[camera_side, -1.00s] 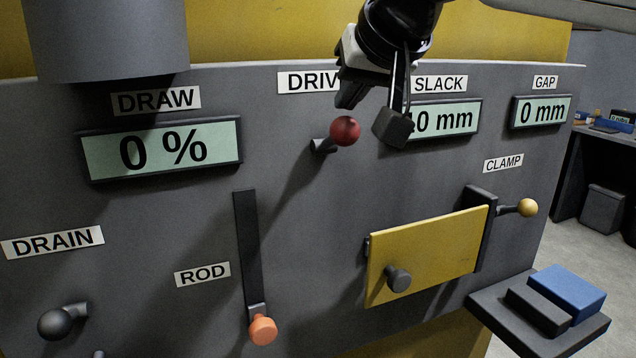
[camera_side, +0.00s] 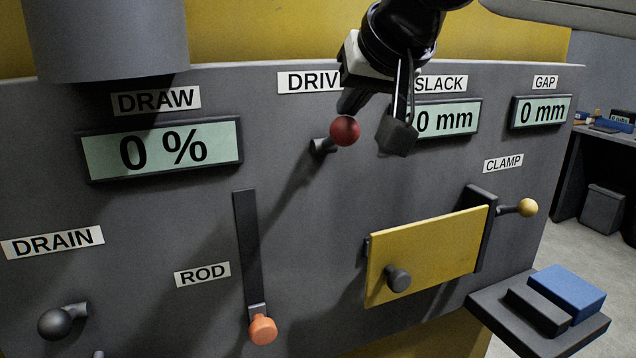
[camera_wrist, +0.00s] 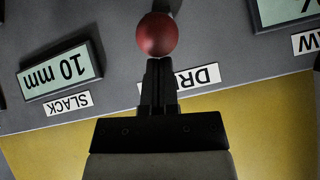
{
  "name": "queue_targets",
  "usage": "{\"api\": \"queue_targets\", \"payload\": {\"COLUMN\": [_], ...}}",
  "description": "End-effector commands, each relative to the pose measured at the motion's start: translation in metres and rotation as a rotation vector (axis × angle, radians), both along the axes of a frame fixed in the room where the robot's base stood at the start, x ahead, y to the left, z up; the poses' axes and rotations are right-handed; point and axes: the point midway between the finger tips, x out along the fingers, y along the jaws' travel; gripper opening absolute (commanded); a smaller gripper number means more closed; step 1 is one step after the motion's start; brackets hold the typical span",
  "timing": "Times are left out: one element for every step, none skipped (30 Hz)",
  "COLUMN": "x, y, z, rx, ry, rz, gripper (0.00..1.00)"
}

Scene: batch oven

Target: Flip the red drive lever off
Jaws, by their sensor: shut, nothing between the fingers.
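The red drive lever (camera_side: 344,131) sticks out of the grey panel below the DRIVE label (camera_side: 308,83), its round red knob to the right of its dark stub. My gripper (camera_side: 375,120) is just above and to the right of the knob. In the wrist view the red knob (camera_wrist: 157,35) sits right at the tips of my gripper (camera_wrist: 157,62), whose fingers are together and empty. I cannot tell whether the fingers touch the knob. My gripper covers part of the DRIVE label and of the SLACK display (camera_side: 447,120).
The DRAW display (camera_side: 160,149) reads 0 % and the GAP display (camera_side: 541,111) 0 mm. Below are the orange ROD knob (camera_side: 262,330), a yellow door (camera_side: 430,255), the yellow CLAMP knob (camera_side: 527,207) and the black DRAIN knob (camera_side: 55,324). The panel between the lever and door is clear.

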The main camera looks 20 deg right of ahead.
Motion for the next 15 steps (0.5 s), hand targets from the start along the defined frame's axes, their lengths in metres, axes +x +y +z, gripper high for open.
{"api": "queue_targets", "payload": {"x": [-0.0006,-0.001,-0.0013,-0.0016,-0.0019,-0.0023,-0.0027,-0.0031,-0.0039,-0.0045,-0.0052,-0.0062,-0.0071,-0.0082,-0.0096], "y": [0.0001,0.0001,0.0002,0.0002,0.0003,0.0003,0.0003,0.0003,0.0003,0.0004,0.0004,0.0004,0.0006,0.0005,0.0006], "z": [-0.0004,-0.0006,-0.0009,-0.0013,-0.0016,-0.0021,-0.0026,-0.003,-0.0038,-0.0045,-0.0051,-0.0059,-0.0067,-0.0077,-0.0094], "rx": [0.0,0.0,0.001,0.001,0.001,0.0,0.0,0.0,0.0,-0.001,0.0,0.0,0.001,0.001,0.001], "ry": [0.0,0.0,0.0,0.0,0.0,0.0,0.001,0.001,0.001,0.001,0.001,0.001,0.001,0.001,0.001], "rz": [0.0,0.0,0.001,0.001,0.001,0.0,0.0,0.0,0.0,0.001,0.002,0.002,0.002,0.002,0.002], "gripper": [0.0,0.0,0.0,0.0,0.0,0.0,0.0,0.0,0.0,0.0,0.0,0.0,0.0,0.0,0.0]}}
